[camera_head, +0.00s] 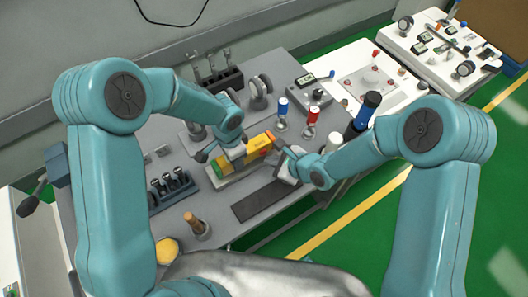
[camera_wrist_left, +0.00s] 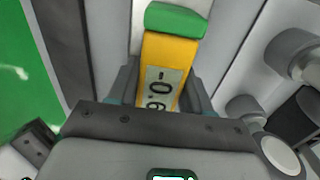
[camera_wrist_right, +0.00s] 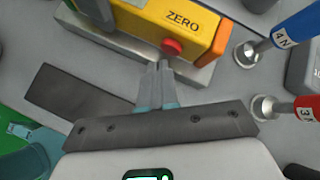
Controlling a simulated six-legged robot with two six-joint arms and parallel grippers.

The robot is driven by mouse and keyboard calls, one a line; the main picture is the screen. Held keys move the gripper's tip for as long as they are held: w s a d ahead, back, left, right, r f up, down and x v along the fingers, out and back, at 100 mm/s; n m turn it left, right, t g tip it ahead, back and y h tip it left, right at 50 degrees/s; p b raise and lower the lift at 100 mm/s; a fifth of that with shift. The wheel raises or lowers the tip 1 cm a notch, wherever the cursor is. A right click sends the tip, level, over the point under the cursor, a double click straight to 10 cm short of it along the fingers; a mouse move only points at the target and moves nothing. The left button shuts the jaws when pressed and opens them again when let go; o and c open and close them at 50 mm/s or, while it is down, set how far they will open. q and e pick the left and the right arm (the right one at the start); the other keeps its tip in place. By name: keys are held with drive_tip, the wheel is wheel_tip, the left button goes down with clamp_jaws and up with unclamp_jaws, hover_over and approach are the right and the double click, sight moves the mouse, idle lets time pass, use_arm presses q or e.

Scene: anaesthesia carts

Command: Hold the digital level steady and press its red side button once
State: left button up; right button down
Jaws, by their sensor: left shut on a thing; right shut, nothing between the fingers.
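The digital level is a yellow bar (camera_head: 258,147) with a green end, lying on a pale metal block (camera_head: 222,178) on the grey bench. In the left wrist view the level (camera_wrist_left: 160,60) shows its display between my left fingers. My left gripper (camera_head: 232,150) is shut on the level. In the right wrist view the level (camera_wrist_right: 190,22) bears the word ZERO, and its red side button (camera_wrist_right: 172,46) faces my right gripper. My right gripper (camera_wrist_right: 158,68) is shut and empty, its fingertips at or very close to the button; contact cannot be told.
A blue-handled tool (camera_head: 282,106) and a red-handled tool (camera_head: 312,117) stand just beyond the level. A dark flat strip (camera_head: 262,201) lies in front of it. A rack of dark-topped pieces (camera_head: 172,187) stands at left, and a wooden-handled tool (camera_head: 194,222) nearer.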

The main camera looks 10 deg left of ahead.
drive_tip(key=shift+w+a, duration=0.1)
drive_tip(key=shift+w, duration=0.05)
drive_tip(key=shift+w+a, duration=0.4)
idle(1.0)
drive_tip(key=shift+d, duration=0.1)
drive_tip(key=shift+s+d, duration=0.55)
drive_tip(key=shift+s, duration=0.2)
drive_tip(key=shift+d, duration=0.1)
drive_tip(key=shift+s+d, duration=0.8)
drive_tip(key=shift+s, duration=0.15)
drive_tip(key=shift+s+d, duration=0.75)
drive_tip(key=shift+s, duration=0.2)
use_arm(q)
drive_tip(key=o, duration=1.3)
